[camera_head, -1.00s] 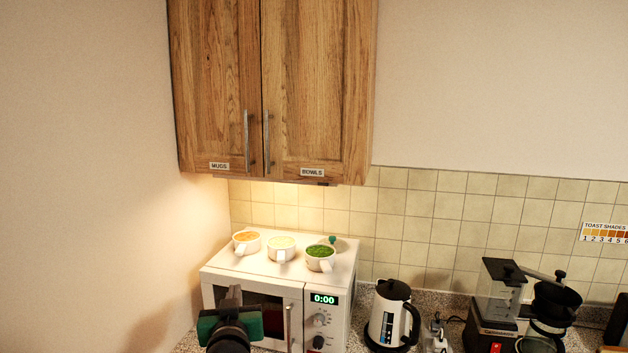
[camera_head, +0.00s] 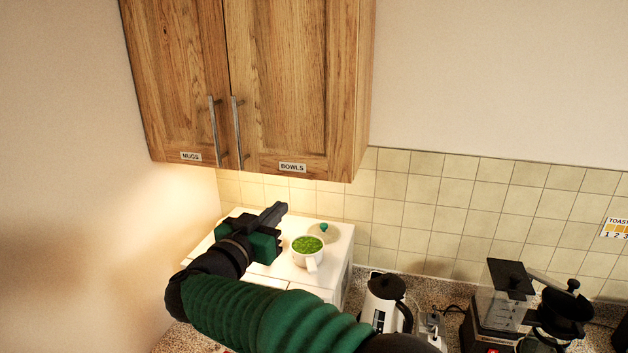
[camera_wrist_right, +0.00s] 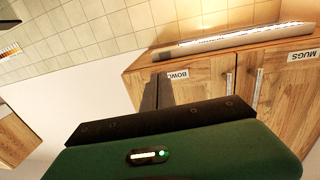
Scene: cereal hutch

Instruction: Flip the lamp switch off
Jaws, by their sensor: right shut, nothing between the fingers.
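The lamp is a long white strip (camera_wrist_right: 240,38) fixed along the underside of the wooden cabinet, in the right wrist view, which looks upside down. A small dark grey piece (camera_wrist_right: 163,54) sits at its left end in that view; I cannot tell whether it is the switch. In the head view the lamp is hidden by the cabinet (camera_head: 290,90), but its warm glow shows on the wall and tiles. My right gripper (camera_head: 277,210) is shut and empty, below the cabinet's lower edge and above the microwave, apart from the lamp. My left gripper is not in view.
Under my right arm stands the white microwave (camera_head: 335,240) with a white cup of green food (camera_head: 308,250) on top, close right of the gripper. A kettle (camera_head: 388,300) and a coffee grinder (camera_head: 495,300) stand farther right. The left wall is close to my arm.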

